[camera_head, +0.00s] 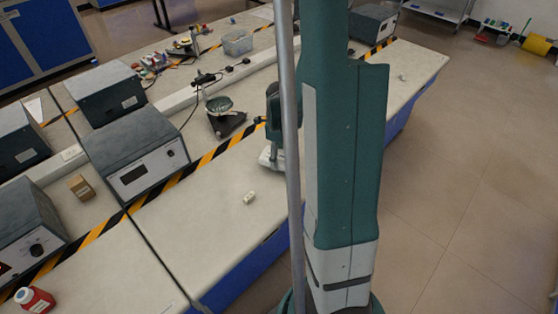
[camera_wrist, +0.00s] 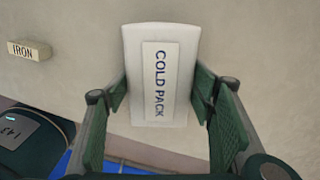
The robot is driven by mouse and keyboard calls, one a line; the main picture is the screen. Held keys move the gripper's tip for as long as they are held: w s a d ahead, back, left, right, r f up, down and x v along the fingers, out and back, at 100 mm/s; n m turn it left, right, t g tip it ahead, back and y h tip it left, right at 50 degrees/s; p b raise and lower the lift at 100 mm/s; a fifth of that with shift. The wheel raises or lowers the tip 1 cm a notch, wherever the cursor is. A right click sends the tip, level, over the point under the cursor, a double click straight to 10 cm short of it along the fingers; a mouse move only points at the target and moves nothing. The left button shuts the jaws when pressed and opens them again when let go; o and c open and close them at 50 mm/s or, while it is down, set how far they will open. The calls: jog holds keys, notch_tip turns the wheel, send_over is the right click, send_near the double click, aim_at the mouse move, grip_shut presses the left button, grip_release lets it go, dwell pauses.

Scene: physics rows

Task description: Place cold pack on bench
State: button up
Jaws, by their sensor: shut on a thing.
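The cold pack (camera_wrist: 160,72) is a white, flat pack with "COLD PACK" in dark letters. It sits between the two green finger pads of my gripper (camera_wrist: 160,92) in the wrist view, and the gripper is shut on it. In the head view the pack (camera_head: 267,158) is a pale shape below my gripper, low over the bench (camera_head: 215,220) or on it; I cannot tell whether it touches. My arm hides part of this area.
A small block marked IRON (camera_wrist: 30,50) lies on the bench near the pack; it also shows in the head view (camera_head: 249,198). A black stand with a dish (camera_head: 222,112) and a grey instrument box (camera_head: 138,155) stand further back. The bench's front strip is mostly clear.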

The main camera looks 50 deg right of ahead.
aim_at(279, 156)
jog(key=shift+f, duration=0.85)
jog(key=shift+f, duration=0.15)
jog(key=o, duration=1.1)
jog(key=shift+r+p, duration=0.85)
jog(key=shift+r, duration=5.3)
